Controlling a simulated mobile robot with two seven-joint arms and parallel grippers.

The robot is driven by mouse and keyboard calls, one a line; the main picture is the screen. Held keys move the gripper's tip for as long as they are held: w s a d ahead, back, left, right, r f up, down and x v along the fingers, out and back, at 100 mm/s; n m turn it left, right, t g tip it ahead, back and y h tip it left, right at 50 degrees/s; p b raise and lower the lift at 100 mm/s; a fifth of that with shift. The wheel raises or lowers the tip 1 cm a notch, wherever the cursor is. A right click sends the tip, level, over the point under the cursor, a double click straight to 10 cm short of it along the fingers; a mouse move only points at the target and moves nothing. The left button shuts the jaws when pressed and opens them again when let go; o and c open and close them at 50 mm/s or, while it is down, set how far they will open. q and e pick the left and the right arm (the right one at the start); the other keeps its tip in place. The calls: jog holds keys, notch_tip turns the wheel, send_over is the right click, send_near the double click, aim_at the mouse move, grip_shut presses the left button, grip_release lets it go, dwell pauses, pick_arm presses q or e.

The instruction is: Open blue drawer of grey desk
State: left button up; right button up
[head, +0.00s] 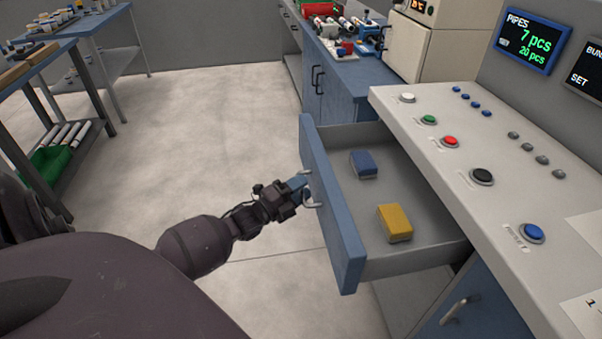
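The blue drawer (332,215) of the grey desk (437,140) stands pulled out, and its grey inside shows. A blue box (364,165) and a yellow box (394,222) lie in it. My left gripper (303,189) is at the metal handle on the outer face of the drawer front. Its fingers are small and partly hidden by the handle, so I cannot tell whether they are closed on it. My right gripper is not in view.
The desk top carries several coloured buttons and a screen (532,36). A closed blue front with a handle (459,309) is below. A blue cabinet (345,85) with tools stands behind. Shelved tables are at the left. The floor (200,120) between is clear.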

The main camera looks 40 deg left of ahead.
pick_arm(q)
jog(key=v, duration=1)
jog(key=shift+s+p, duration=0.35)
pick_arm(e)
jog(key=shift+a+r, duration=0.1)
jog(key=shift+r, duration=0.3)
pick_arm(q)
jog(key=shift+a+f, duration=0.1)
